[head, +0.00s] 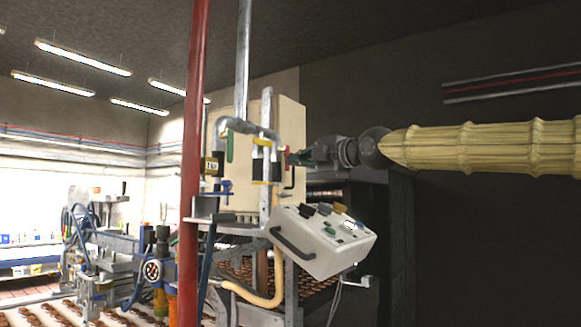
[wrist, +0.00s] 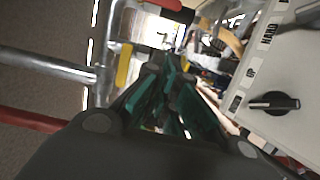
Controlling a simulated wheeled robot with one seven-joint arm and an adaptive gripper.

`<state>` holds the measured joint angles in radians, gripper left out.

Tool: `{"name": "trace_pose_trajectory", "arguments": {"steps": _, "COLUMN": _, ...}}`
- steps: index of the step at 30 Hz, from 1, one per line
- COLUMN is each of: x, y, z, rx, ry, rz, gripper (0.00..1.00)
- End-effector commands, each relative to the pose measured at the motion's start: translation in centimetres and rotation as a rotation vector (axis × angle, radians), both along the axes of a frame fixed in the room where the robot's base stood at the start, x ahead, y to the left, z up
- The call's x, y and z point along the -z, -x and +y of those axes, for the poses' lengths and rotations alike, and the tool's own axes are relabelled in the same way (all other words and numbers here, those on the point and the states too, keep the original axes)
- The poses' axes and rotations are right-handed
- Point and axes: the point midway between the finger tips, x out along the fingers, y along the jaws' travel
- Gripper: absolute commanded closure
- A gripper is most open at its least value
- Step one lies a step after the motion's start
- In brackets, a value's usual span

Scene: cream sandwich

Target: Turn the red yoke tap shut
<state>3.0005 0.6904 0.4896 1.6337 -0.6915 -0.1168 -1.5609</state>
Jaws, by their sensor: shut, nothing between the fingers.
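A small red handle (head: 287,160), which looks like the red yoke tap, is on the pipework beside the upright metal pipe in the head view. My gripper (head: 298,158) reaches in from the right, and its tips are close to this red part. I cannot tell whether they touch. In the wrist view a red handle (wrist: 165,4) shows at the top edge, partly cut off. My gripper (wrist: 167,82) has its teal-padded fingers shut and empty there, pointing at the pipework. The tap's exact angle is not clear.
A white control box (head: 322,241) with knobs and a dark handle sits below my gripper; it is close on the right in the wrist view (wrist: 275,125). A red post (head: 193,170) stands left. A green handle (head: 230,147) and a yellow handle (wrist: 124,63) are nearby.

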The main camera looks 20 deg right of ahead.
Motion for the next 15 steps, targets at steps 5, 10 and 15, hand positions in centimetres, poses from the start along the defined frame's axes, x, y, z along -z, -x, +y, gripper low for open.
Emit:
{"name": "trace_pose_trajectory", "arguments": {"steps": 5, "x": -0.5, "y": -1.4, "z": 0.1, "rx": 0.002, "ry": 0.001, "rz": 0.002, "gripper": 1.00}}
{"name": "trace_pose_trajectory", "arguments": {"steps": 10, "x": 0.2, "y": -2.9, "z": 0.5, "rx": 0.000, "ry": 0.001, "rz": 0.010, "gripper": 1.00}}
{"name": "trace_pose_trajectory", "arguments": {"steps": 15, "x": 0.0, "y": -3.0, "z": 0.7, "rx": 0.000, "ry": 0.001, "rz": 0.008, "gripper": 1.00}}
